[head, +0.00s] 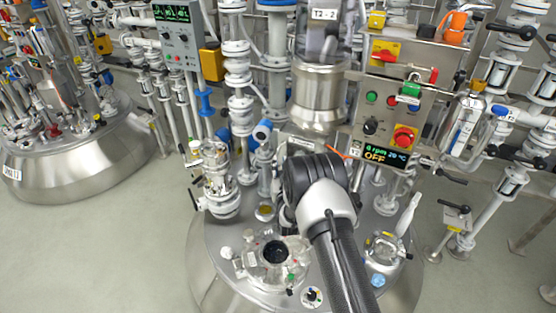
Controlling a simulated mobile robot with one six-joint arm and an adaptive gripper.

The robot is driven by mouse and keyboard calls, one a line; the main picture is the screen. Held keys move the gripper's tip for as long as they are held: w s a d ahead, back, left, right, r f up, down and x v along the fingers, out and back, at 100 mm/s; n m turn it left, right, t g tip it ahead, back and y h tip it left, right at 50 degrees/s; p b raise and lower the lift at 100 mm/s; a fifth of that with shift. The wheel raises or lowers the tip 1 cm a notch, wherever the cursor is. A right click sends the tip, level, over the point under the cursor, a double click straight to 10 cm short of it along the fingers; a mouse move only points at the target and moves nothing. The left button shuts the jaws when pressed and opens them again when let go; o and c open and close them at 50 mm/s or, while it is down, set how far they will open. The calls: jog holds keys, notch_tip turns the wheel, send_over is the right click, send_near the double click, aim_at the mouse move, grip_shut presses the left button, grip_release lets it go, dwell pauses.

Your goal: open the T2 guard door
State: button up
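The T2 reactor lid (225,255) is a round steel top in the lower middle of the head view. Above it stands a steel agitator drive (318,95) with a label reading "T2 - 2" at its top. A pale edge (305,140) shows just under the drive, where the guard would sit; my arm covers most of this area. I cannot make out the guard door or tell whether it is open or shut. My arm reaches up from the bottom edge to just below the drive. My gripper is hidden behind my own arm links.
A control box (390,110) right of the drive has buttons, a red knob and a display reading "0 rpm 20 °C OFF". An open round port (275,252), valves and pipes crowd the lid. Another vessel (75,170) stands at left. Grey floor between them is clear.

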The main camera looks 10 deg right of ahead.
aim_at(278, 156)
jog(key=shift+w+d+b, duration=0.15)
jog(key=shift+w+b, duration=0.55)
jog(key=shift+w, duration=2.15)
jog(key=shift+c, duration=0.3)
grip_shut()
